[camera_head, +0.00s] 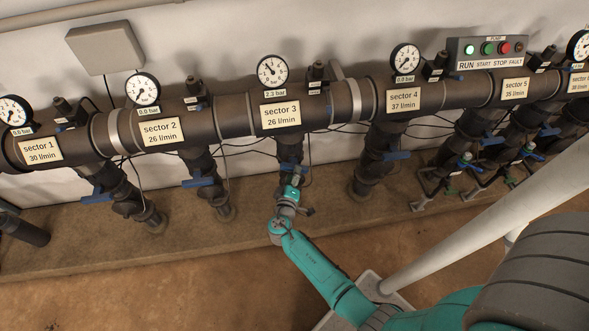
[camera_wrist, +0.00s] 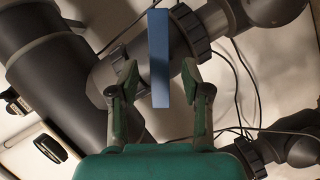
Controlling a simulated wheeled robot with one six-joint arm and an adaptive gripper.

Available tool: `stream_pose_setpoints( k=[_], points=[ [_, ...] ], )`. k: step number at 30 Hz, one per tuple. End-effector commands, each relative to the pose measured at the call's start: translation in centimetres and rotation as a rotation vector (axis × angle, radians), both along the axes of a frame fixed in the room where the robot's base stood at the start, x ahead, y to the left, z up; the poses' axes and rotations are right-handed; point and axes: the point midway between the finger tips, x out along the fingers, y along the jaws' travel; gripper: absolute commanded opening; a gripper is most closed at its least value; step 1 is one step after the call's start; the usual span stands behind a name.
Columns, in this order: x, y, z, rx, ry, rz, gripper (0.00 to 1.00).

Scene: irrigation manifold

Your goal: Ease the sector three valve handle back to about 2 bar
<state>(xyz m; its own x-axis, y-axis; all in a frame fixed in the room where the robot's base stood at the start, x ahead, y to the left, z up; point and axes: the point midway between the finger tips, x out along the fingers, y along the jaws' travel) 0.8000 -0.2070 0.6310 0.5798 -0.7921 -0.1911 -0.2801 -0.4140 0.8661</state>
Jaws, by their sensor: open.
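The sector three valve handle (camera_wrist: 159,55) is a flat blue bar. In the wrist view it stands upright between the two fingers of my gripper (camera_wrist: 159,80), with a gap on each side. The gripper is open and does not grip the handle. In the head view my gripper (camera_head: 290,183) is at the sector 3 branch pipe, largely covering the handle there. The sector 3 gauge (camera_head: 272,71) is a round white dial above the pipe. The small tag below it (camera_head: 270,94) seems to read 2.3 bar. The sector 3 plate (camera_head: 280,115) reads 26 l/min.
The manifold pipe (camera_head: 228,119) runs across the wall. Neighbouring branches carry blue handles at sector 2 (camera_head: 198,181) and sector 4 (camera_head: 397,155). Thin cables hang near the branches. A pump panel (camera_head: 487,52) is at upper right. A pale post (camera_head: 470,225) crosses the right side.

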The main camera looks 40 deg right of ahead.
Motion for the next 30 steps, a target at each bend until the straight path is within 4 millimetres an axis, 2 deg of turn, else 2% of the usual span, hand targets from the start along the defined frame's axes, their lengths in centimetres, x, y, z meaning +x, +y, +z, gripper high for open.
stream_pose_setpoints(
  k=[1, 6, 12, 18, 30],
  points=[
    [-0.6, 1.0, 0.2, 0.0, 0.001, 0.005, 0.48],
    [-2.6, 3.7, 0.8, -0.001, 0.001, 0.005, 0.48],
    [-4.0, 5.6, 1.3, 0.0, 0.0, 0.002, 0.48],
    [-4.6, 6.3, 1.5, 0.0, 0.0, 0.0, 0.48],
    [-4.6, 6.3, 1.5, 0.0, 0.0, 0.0, 0.48]
  ],
)
